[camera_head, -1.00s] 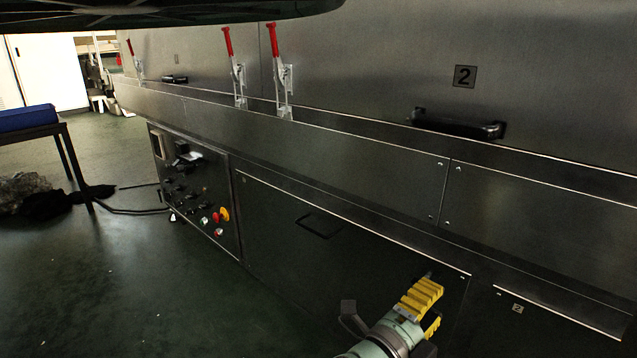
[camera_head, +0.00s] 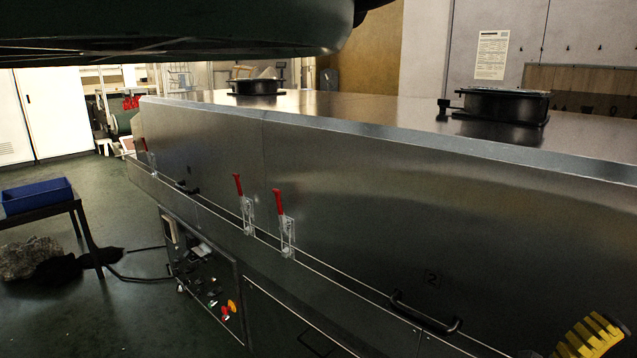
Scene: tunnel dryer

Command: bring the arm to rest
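My gripper (camera_head: 592,336) shows only in part at the bottom right corner, as a yellow ribbed finger pad in front of the dryer's metal side. The rest of it is cut off by the picture edge, so I cannot see whether it is open or shut. No held object shows. I cannot tell how far the finger is from the metal panel.
The long steel tunnel dryer (camera_head: 350,190) fills the middle and right. Red-handled clamps (camera_head: 280,203) and a black handle (camera_head: 425,314) stick out of its side. Below is a control panel (camera_head: 203,277). A blue crate (camera_head: 38,195) sits on a table at left. Open floor (camera_head: 120,310) lies between.

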